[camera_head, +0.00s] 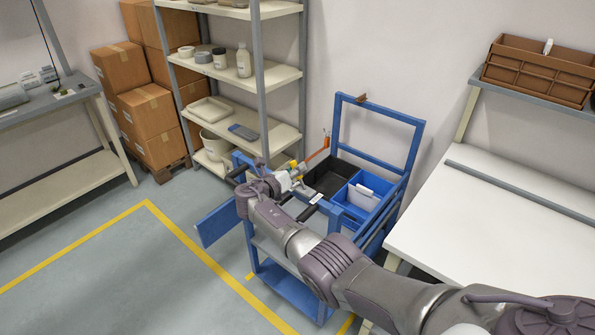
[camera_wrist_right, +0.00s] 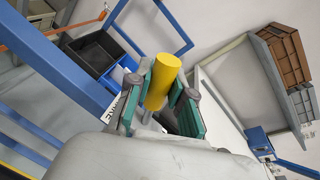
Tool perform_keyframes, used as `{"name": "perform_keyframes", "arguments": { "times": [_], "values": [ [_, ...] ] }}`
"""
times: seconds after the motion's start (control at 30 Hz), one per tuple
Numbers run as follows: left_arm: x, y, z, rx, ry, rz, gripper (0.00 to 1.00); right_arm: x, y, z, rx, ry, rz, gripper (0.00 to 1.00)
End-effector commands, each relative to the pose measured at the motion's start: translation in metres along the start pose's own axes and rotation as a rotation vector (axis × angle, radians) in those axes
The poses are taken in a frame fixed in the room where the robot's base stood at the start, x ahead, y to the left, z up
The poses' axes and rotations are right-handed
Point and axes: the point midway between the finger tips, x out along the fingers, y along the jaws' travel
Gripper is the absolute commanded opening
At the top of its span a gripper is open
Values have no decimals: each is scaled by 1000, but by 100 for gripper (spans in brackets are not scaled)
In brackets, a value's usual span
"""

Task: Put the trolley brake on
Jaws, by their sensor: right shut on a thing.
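The blue trolley (camera_head: 285,283) stands mid-floor, with a tall blue frame at its back. My right gripper (camera_head: 290,180) is at the trolley's near upper side. In the right wrist view, its green-padded fingers (camera_wrist_right: 166,100) are shut on a yellow cylindrical grip (camera_wrist_right: 161,82). The grip's top sticks up between the pads; its lower end is hidden. I take it for the brake lever's handle, but its joint to the trolley is hidden. A bit of yellow (camera_head: 293,164) shows by the gripper in the head view. My left gripper is not in view.
The trolley holds a black bin (camera_head: 325,178) and a blue bin (camera_head: 352,212). An orange bar (camera_head: 316,156) rises beside the gripper. A shelf rack (camera_head: 262,85) stands behind, a white worktable (camera_head: 490,240) at right. Floor at left is clear.

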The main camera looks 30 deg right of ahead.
Motion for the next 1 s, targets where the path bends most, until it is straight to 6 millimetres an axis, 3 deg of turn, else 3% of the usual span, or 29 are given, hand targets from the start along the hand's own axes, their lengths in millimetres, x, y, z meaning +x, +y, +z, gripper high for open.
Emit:
{"name": "perform_keyframes", "arguments": {
  "times": [0.47, 0.5, 0.63, 1.0],
  "values": [
    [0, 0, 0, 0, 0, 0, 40, 1, 0, 1, -15, 1, -2, 0],
    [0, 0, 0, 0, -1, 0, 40, 1, 0, 1, -15, 1, -2, 26],
    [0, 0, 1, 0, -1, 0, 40, 1, 1, 1, -14, 2, -2, 47],
    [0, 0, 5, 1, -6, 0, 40, -3, 1, 0, -12, 1, -1, 48]
  ]
}}
